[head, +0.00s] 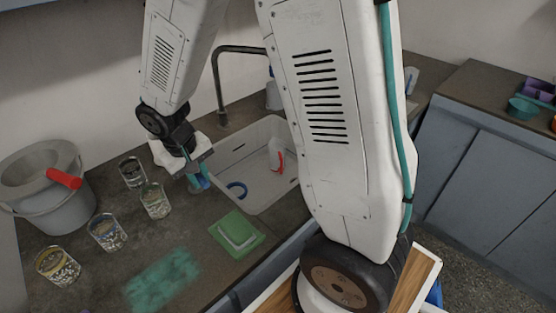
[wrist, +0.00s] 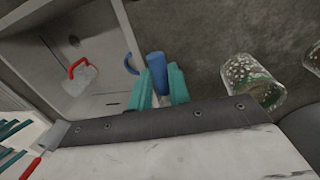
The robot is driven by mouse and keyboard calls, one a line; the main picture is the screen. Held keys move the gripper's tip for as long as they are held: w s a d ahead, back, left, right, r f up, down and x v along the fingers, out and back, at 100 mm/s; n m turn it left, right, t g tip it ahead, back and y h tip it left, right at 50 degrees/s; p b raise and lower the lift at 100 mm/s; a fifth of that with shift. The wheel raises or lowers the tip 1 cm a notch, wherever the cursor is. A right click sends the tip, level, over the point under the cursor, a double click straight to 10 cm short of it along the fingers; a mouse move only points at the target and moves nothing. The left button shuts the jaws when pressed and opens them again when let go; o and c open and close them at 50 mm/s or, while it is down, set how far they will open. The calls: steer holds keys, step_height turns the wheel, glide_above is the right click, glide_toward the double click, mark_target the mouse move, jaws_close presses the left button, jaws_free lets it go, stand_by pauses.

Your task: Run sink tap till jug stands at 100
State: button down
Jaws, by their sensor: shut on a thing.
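The sink (head: 262,192) is a pale basin set in the dark counter. The tap (head: 219,80) is a dark arched spout at its back edge. The jug (head: 276,156), clear to whitish with a red handle, is in the basin; it also shows in the wrist view (wrist: 84,78). Its level cannot be read. My gripper (head: 197,180) is at the basin's left edge. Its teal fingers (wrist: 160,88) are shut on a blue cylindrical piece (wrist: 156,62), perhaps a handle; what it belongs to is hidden. No water stream is visible.
Several glass jars (head: 107,232) stand on the left counter by a grey bucket (head: 60,207) with a red handle. My arm hides part of the sink.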

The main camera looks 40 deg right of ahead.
steer(key=c, duration=1.2)
jaws_free()
steer(key=shift+w+a, duration=0.15)
steer(key=shift+a, duration=0.05)
steer(key=shift+c, duration=0.2)
steer(key=shift+d, duration=0.1)
step_height(320, 180, up, 8)
steer(key=a, duration=0.1)
steer(key=shift+a+f, duration=0.1)
steer(key=s+d+r, duration=0.1)
steer(key=s+r, duration=0.3)
steer(key=s, duration=0.3)
steer(key=s+d+r+t+y, duration=0.1)
steer(key=s+r, duration=0.3)
steer(key=s, duration=0.4)
steer(key=s+d+r, duration=0.3)
steer(key=s+r, duration=0.1)
steer(key=s, duration=0.3)
steer(key=shift+s+y, duration=0.4)
